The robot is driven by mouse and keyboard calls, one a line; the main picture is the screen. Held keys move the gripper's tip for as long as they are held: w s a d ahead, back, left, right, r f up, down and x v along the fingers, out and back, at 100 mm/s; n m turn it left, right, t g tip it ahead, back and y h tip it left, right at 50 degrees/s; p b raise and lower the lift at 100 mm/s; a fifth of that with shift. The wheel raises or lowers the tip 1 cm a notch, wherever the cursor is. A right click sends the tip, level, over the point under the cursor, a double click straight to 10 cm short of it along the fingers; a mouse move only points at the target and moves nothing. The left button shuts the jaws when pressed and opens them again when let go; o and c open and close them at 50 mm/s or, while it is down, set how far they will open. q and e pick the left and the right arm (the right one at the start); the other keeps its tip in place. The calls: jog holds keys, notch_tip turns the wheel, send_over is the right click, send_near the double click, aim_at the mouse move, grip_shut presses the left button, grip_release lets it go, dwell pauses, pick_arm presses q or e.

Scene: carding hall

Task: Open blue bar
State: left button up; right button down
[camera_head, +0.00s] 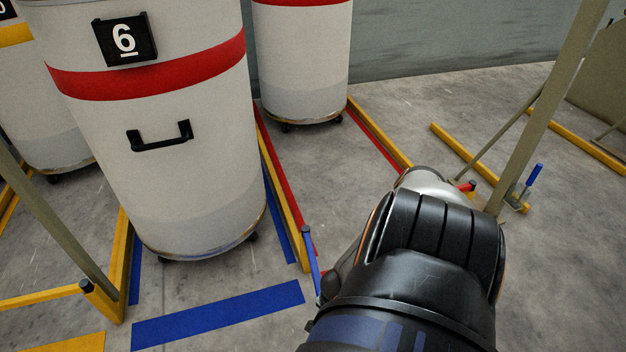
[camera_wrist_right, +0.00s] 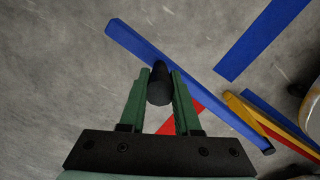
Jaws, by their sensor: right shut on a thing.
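The blue bar (camera_wrist_right: 190,85) runs slantwise across the right wrist view, from upper left to a dark end at lower right. A black knob (camera_wrist_right: 160,84) stands out on it. My right gripper (camera_wrist_right: 159,78) has its green fingers shut around this knob. In the head view a short stretch of the blue bar (camera_head: 312,264) shows left of my right arm, beside the yellow rail's near end. The rest of the bar and my right gripper are hidden behind the arm there. My left gripper is in neither view.
A white can numbered 6 (camera_head: 195,185) stands between yellow rails (camera_head: 280,195), behind a blue floor stripe (camera_head: 220,315). Another can (camera_head: 302,60) stands further back.

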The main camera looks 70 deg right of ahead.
jog(key=shift+s+d+n, duration=0.3)
jog(key=shift+s+d, duration=0.25)
jog(key=shift+s, duration=0.25)
jog(key=c, duration=0.6)
grip_release()
